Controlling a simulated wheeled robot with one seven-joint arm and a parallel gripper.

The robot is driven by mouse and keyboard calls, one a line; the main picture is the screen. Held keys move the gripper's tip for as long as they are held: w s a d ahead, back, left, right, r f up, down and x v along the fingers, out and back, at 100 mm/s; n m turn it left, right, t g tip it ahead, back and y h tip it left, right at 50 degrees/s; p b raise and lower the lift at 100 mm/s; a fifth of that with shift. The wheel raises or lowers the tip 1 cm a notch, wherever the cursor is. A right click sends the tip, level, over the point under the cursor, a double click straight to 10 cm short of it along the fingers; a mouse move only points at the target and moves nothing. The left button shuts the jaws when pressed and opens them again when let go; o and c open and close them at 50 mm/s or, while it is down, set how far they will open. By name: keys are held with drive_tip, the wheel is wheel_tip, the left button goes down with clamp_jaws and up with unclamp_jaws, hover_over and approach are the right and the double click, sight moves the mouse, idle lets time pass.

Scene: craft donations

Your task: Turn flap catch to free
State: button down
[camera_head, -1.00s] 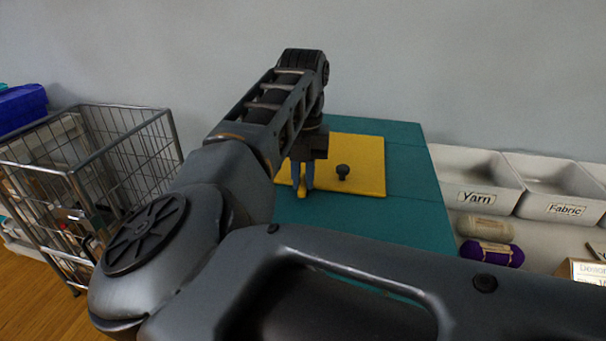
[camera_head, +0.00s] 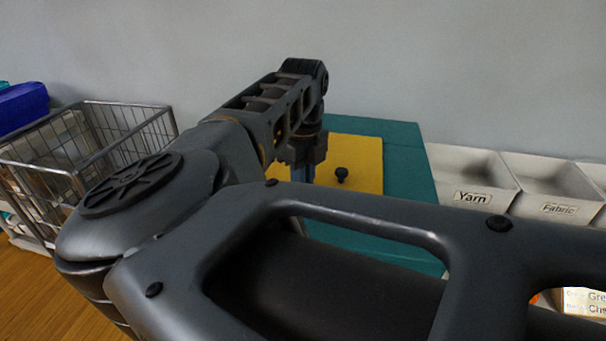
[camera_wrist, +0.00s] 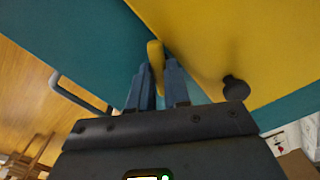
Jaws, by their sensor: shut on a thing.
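The yellow flap (camera_head: 358,155) lies on the teal box top (camera_head: 406,165), with a black knob (camera_head: 342,174) standing on it. In the wrist view, the flap (camera_wrist: 225,35) fills the upper right, and the knob (camera_wrist: 235,88) is right of my gripper. The flap catch (camera_wrist: 155,50) is a small yellow bar at the flap's edge. My gripper (camera_wrist: 159,66) is shut on it, with one blue finger on each side. In the head view, my gripper (camera_head: 303,172) is partly seen left of the knob; my arm hides its fingertips and the catch.
A wire cart (camera_head: 150,120) with things in it stands at the left. Grey bins marked Yarn (camera_head: 473,197) and Fabric (camera_head: 557,209) stand at the right. A grey wall is behind. In the wrist view, a dark bar handle (camera_wrist: 78,95) is left of my gripper.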

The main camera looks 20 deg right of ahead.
drive_tip(key=n+p, duration=0.2)
drive_tip(key=n, duration=0.4)
drive_tip(key=shift+r, duration=0.1)
idle(0.5)
drive_tip(key=c, duration=1.1)
unclamp_jaws()
